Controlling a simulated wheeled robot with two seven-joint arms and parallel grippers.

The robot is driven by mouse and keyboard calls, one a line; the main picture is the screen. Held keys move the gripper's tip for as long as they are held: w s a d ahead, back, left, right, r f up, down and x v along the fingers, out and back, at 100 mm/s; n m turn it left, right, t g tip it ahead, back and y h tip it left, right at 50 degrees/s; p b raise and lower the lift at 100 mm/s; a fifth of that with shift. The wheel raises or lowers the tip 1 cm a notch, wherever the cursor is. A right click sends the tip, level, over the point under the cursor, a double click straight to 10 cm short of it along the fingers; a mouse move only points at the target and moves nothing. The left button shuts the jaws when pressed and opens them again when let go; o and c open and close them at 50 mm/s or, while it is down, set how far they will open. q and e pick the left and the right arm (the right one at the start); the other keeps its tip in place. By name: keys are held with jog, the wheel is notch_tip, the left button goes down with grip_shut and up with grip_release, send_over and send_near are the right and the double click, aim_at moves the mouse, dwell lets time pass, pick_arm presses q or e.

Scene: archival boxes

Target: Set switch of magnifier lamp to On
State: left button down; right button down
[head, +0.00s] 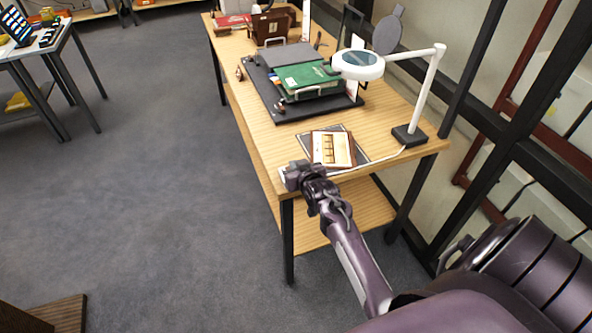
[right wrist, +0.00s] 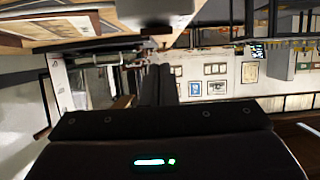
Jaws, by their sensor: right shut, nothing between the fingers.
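The magnifier lamp (head: 428,90) stands at the near right of the wooden table, with a white ring head, a white arm and a dark square base (head: 409,135). A pale cord (head: 385,161) runs from the base along the near table edge toward my right gripper. My right gripper (head: 293,175) is shut and empty at the near left table corner, left of the base. I cannot make out the switch; the gripper may cover it. In the right wrist view the dark fingers (right wrist: 160,85) are together, with the tabletop along the top. My left gripper is not in view.
A framed brown picture (head: 333,149) lies on a grey sheet just beyond my right gripper. A green box (head: 308,80) sits on a black mat (head: 273,103) behind it. A dark metal frame stands along the right.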

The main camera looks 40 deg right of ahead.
jog(key=shift+s+f, duration=0.25)
jog(key=shift+f, duration=0.85)
jog(key=shift+s+a+f, duration=0.1)
jog(key=shift+s+f, duration=0.05)
jog(key=shift+f, duration=0.35)
jog(key=shift+r+p, duration=0.85)
jog(key=shift+r, duration=0.1)
